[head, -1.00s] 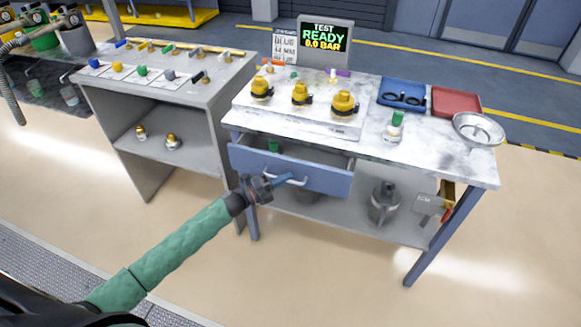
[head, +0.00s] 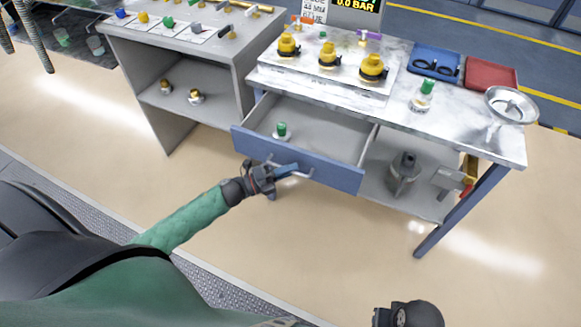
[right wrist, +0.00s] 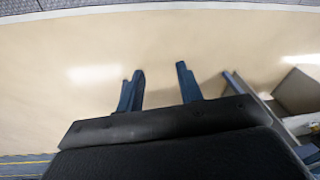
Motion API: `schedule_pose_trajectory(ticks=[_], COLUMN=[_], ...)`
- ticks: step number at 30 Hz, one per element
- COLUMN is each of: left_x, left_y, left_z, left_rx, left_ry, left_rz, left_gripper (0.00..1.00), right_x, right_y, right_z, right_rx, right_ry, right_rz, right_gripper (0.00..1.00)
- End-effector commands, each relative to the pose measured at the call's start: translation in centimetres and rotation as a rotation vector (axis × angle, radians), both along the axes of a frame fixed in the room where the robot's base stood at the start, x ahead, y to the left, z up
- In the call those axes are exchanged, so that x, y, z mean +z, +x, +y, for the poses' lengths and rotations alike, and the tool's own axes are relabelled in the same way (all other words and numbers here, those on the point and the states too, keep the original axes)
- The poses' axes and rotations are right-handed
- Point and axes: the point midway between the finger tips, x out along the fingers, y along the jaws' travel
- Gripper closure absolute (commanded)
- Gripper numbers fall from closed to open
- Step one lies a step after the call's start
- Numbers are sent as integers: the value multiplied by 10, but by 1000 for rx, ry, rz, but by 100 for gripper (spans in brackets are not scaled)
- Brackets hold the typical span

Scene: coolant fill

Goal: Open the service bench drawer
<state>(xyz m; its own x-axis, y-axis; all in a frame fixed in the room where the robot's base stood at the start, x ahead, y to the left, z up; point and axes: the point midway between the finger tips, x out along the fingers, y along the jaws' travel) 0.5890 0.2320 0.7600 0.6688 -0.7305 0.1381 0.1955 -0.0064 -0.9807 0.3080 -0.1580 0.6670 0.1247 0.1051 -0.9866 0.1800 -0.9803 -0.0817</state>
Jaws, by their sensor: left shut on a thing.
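The service bench (head: 445,112) stands right of centre in the head view, with a marbled top. Its blue-fronted drawer (head: 335,174) is pulled well out, and its grey inside shows. A green-capped item (head: 282,131) stands upright in the drawer at the left. My left gripper (head: 278,173) is shut on the drawer handle (head: 300,174) at the middle of the front. My right gripper (right wrist: 157,88) is open and empty in the right wrist view, over bare floor. Part of my right arm's end shows at the lower edge of the head view.
Yellow-topped fittings (head: 328,56), a blue tray (head: 436,62), a red tray (head: 491,73), a green-capped bottle (head: 423,96) and a metal bowl (head: 511,105) are on the bench top. A grey canister (head: 403,173) stands on the lower shelf. The floor before the drawer is clear.

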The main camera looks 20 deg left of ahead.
Motion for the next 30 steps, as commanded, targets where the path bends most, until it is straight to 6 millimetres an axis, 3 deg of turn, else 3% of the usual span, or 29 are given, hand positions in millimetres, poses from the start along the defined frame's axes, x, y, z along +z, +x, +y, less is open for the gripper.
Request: schedule_pose_trajectory(ticks=[6,7,10,23,27,29,30], left_x=[-1,-1,-1,-3,-6,-7,-9], left_y=[0,0,0,-5,-14,-19,-23], left_z=[1,1,1,5,15,20,25], left_rx=[1,1,1,1,1,0,0], left_ry=[1,1,1,0,-1,0,1], left_rz=[1,1,1,1,2,3,4], left_gripper=[100,85,68,68,68,68,68], right_x=[2,2,2,-2,27,36,31], right_y=[2,3,4,0,-9,-11,-10], right_z=[0,0,-1,-4,-4,-4,-2], right_rx=[0,-1,1,7,1,0,3], right_ry=[1,0,-2,-10,1,2,6], right_rz=[-6,-7,-9,6,-5,-5,-9], right_gripper=[64,64,64,64,64,64,64])
